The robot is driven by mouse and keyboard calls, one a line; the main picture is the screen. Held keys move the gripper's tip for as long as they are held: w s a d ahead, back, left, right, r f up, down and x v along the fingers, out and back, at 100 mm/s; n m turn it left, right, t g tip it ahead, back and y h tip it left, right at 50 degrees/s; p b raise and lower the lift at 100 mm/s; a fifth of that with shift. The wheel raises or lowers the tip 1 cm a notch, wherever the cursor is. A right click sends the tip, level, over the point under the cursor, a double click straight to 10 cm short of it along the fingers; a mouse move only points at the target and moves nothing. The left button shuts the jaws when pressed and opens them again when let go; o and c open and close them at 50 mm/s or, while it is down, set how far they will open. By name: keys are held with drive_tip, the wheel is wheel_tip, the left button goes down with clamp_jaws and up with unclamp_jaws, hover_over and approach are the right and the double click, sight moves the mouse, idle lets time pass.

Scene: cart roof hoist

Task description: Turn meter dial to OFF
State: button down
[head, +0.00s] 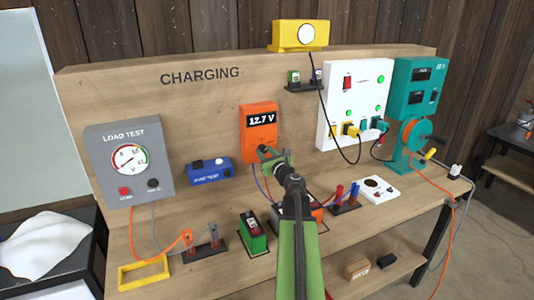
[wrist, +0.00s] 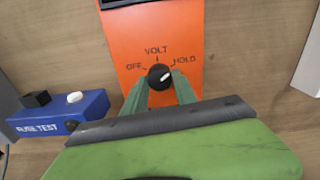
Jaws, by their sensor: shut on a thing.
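The orange meter (head: 259,142) is mounted on the wooden board, and its display reads 12.7 V in the head view. In the wrist view the orange meter face (wrist: 190,30) carries the labels OFF at left, VOLT at top and HOLD at right. Its black round dial (wrist: 157,82) has a white mark pointing right and slightly up, toward HOLD. My gripper (wrist: 160,88) has its green fingers on either side of the dial and is shut on it. In the head view my gripper (head: 268,155) covers the meter's lower part and hides the dial.
A blue fuse tester (head: 209,172) stands left of the meter; it also shows in the wrist view (wrist: 60,118). A white socket panel (head: 350,105) is to the right.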

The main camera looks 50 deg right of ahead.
drive_tip(key=n, duration=0.6)
drive_tip(key=shift+s+d, duration=0.1)
drive_tip(key=n, duration=1.6)
drive_tip(key=shift+r+n, duration=0.1)
drive_tip(key=shift+n, duration=0.3)
drive_tip(key=c, duration=1)
unclamp_jaws()
